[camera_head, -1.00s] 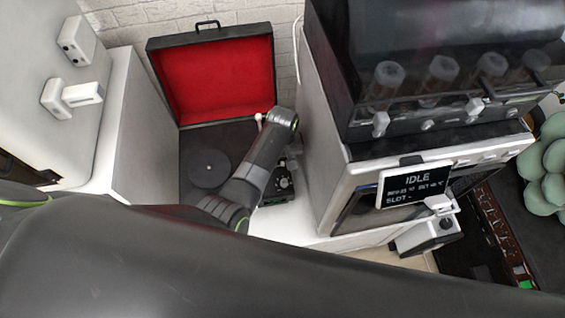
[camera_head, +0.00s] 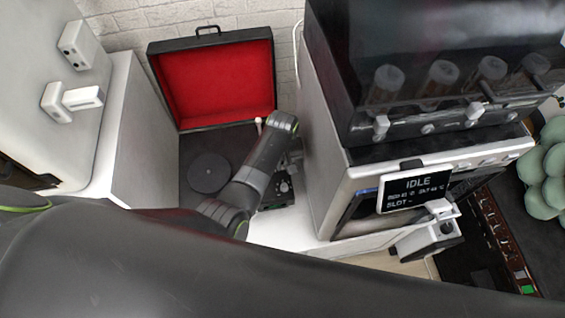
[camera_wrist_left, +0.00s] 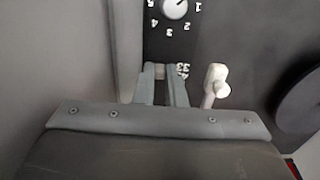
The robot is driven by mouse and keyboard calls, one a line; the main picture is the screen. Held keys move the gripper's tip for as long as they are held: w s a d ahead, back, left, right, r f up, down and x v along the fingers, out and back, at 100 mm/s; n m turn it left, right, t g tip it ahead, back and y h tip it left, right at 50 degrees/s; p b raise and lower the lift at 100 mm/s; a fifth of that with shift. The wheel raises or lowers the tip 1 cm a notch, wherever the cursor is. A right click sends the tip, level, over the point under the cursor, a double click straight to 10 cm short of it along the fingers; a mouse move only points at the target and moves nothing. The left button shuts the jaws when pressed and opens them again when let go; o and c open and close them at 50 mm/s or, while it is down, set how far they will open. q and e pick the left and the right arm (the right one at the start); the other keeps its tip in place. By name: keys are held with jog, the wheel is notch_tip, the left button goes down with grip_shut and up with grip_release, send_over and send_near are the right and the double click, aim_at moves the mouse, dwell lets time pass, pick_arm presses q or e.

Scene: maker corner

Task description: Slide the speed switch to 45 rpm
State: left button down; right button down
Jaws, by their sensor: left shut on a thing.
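The record player is an open black case with a red-lined lid (camera_head: 222,80) and a dark round platter (camera_head: 208,173), whose edge also shows in the left wrist view (camera_wrist_left: 303,105). My left gripper (camera_head: 292,158) is at the right side of the deck, mostly hidden by my arm. In the left wrist view, its fingers (camera_wrist_left: 160,72) are close together, shut on the small speed switch (camera_wrist_left: 160,70) beside the 33/45 marking (camera_wrist_left: 183,70). The fingers hide most of the switch, so I cannot tell its exact position. My right gripper is not in view.
A white tonearm part (camera_wrist_left: 216,84) stands close right of the fingers. A numbered knob (camera_wrist_left: 174,8) lies beyond them. A tall machine with an IDLE screen (camera_head: 415,187) stands close right of the player. A white cabinet (camera_head: 125,135) is on the left.

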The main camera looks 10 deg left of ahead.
pick_arm(q)
jog(key=shift+w+a, duration=0.2)
jog(key=shift+w, duration=0.3)
jog(key=c, duration=1.5)
grip_release()
jog(key=shift+r, duration=0.1)
notch_tip(320, 180, up, 17)
jog(key=p, duration=0.3)
jog(key=shift+r, duration=0.1)
